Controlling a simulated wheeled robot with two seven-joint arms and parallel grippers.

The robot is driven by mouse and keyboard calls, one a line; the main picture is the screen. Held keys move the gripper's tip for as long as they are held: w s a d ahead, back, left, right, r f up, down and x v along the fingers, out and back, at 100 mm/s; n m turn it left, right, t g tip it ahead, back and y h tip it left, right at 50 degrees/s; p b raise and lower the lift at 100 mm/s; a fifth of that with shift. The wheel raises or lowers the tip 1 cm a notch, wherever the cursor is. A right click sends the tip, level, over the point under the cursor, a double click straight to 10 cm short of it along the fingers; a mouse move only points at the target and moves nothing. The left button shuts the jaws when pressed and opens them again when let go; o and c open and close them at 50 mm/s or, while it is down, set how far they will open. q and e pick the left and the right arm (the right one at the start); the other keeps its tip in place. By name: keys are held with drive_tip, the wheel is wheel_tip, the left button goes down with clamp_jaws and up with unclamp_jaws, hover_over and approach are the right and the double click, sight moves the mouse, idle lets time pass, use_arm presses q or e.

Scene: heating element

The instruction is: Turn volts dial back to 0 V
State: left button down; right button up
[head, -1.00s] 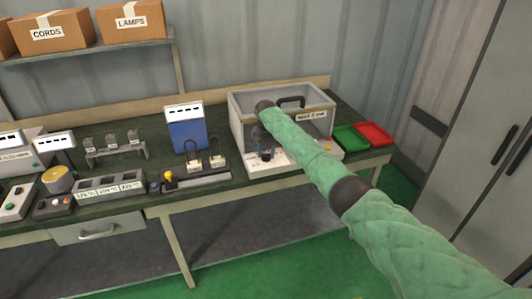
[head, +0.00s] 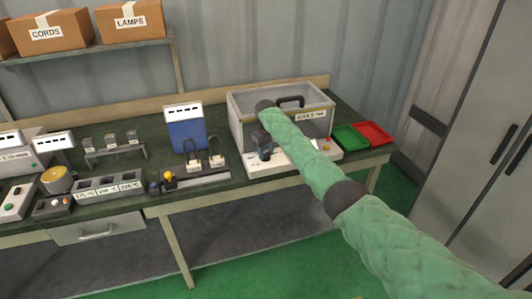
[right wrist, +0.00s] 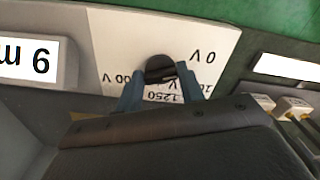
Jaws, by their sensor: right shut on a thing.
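The volts dial (right wrist: 160,68) is a dark round knob on a white panel, seen upside down in the right wrist view. Labels around it read 0 V, 1250 V and another ending in 00 V; one more is partly cut off. My right gripper (right wrist: 160,80) has its two blue-grey fingers on either side of the knob, shut on it. Which label the dial points at cannot be told. In the head view, my right gripper (head: 264,152) is at the front left of the clear-fronted test box (head: 240,127), and the dial is hidden there. My left gripper is out of view.
Green (head: 351,137) and red (head: 374,133) trays stand right of the box. A blue unit (head: 185,134) and a stand with two padlock-like pieces (head: 193,164) are to its left. A display (right wrist: 30,62) is beside the dial panel. Floor in front is clear.

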sight(266, 154)
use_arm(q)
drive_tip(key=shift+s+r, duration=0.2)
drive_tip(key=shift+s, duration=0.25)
use_arm(e)
drive_tip(key=shift+r+n, duration=0.1)
drive_tip(key=shift+n, duration=0.8)
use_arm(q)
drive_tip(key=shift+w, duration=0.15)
use_arm(e)
drive_tip(key=shift+w, duration=0.1)
drive_tip(key=o, duration=1)
drive_tip(key=shift+c, duration=0.2)
drive_tip(key=shift+o, duration=0.2)
drive_tip(key=shift+r, duration=0.25)
use_arm(q)
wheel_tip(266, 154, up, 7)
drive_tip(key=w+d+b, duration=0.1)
drive_tip(key=b, duration=0.1)
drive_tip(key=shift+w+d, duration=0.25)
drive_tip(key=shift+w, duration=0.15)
use_arm(e)
wheel_tip(266, 154, up, 7)
drive_tip(key=shift+r, duration=0.1)
